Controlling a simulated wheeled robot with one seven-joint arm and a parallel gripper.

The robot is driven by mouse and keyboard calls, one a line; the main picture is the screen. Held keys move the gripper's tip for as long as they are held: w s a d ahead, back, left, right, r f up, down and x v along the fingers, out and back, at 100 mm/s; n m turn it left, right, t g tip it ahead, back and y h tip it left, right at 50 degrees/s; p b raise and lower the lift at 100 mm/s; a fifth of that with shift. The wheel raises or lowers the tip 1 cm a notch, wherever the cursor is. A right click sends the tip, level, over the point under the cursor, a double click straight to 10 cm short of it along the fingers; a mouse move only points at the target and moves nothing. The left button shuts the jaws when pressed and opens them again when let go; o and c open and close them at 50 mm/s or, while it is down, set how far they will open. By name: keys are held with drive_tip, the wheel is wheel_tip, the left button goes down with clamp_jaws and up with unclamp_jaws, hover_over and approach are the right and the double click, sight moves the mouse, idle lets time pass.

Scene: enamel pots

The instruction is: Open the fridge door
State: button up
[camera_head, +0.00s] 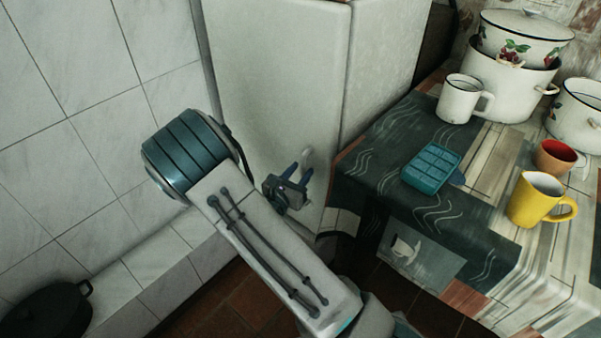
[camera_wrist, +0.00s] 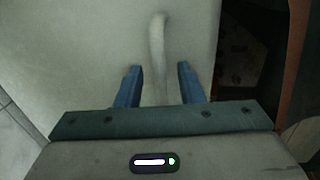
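The fridge (camera_head: 275,75) is a tall pale box beside the tiled wall. Its door face, with the handle, is toward me and looks closed. The pale upright handle (camera_head: 307,156) is near the door's right edge, partly hidden by my gripper. My gripper (camera_head: 298,177) is in front of the door at the handle. In the wrist view, the two blue fingers of my gripper (camera_wrist: 159,76) are apart. The handle (camera_wrist: 157,40) runs down between them, with a visible gap on each side. Its lower end is hidden.
A table (camera_head: 375,165) with a patterned cloth stands close to the right of the fridge. It holds a white mug (camera_head: 458,100), a teal tray (camera_head: 431,167), a yellow mug (camera_head: 532,198) and enamel pots (camera_head: 505,85). A dark pot (camera_head: 48,312) is at the lower left.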

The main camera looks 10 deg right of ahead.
drive_tip(key=shift+w+d, duration=0.3)
drive_tip(key=shift+c, duration=0.2)
